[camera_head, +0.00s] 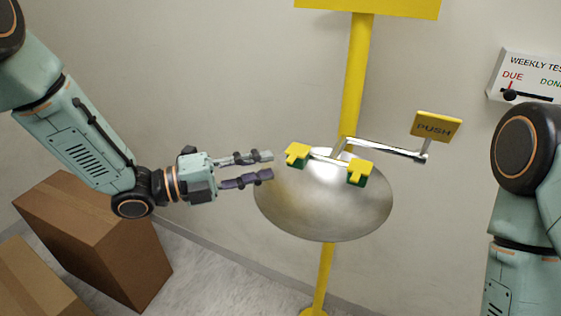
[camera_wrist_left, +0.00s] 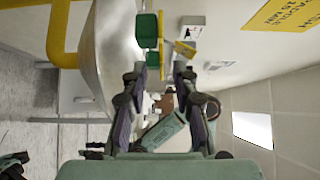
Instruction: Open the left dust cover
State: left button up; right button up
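The left dust cover (camera_head: 297,153) is a yellow cap on a green nozzle, over the left part of a round steel bowl (camera_head: 275,205). It looks closed. A matching right dust cover (camera_head: 359,169) sits to its right. My left gripper (camera_head: 268,165) is open and empty, its two dark fingers pointing right at the bowl's left rim, just short of the left cover. In the left wrist view, two green nozzle parts (camera_wrist_left: 147,30) show ahead of the spread fingers (camera_wrist_left: 160,68); I cannot tell which is which. My right gripper is out of view.
A yellow post (camera_head: 357,75) stands behind the bowl. A metal lever with a yellow PUSH plate (camera_head: 437,127) reaches out to the right. Cardboard boxes (camera_head: 100,235) stand at lower left. A weekly test sign (camera_head: 525,75) hangs on the wall.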

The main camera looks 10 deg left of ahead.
aim_at(286, 161)
pick_arm(q)
jog(key=shift+x, duration=2.25)
jog(key=shift+s+a+r, duration=0.1)
jog(key=shift+s+a, duration=0.15)
jog(key=shift+a, duration=0.05)
jog(key=shift+c, duration=0.4)
jog(key=shift+w+d, duration=0.2)
jog(key=shift+w, duration=0.05)
jog(key=c, duration=0.4)
grip_shut()
jog(key=shift+s, duration=0.1)
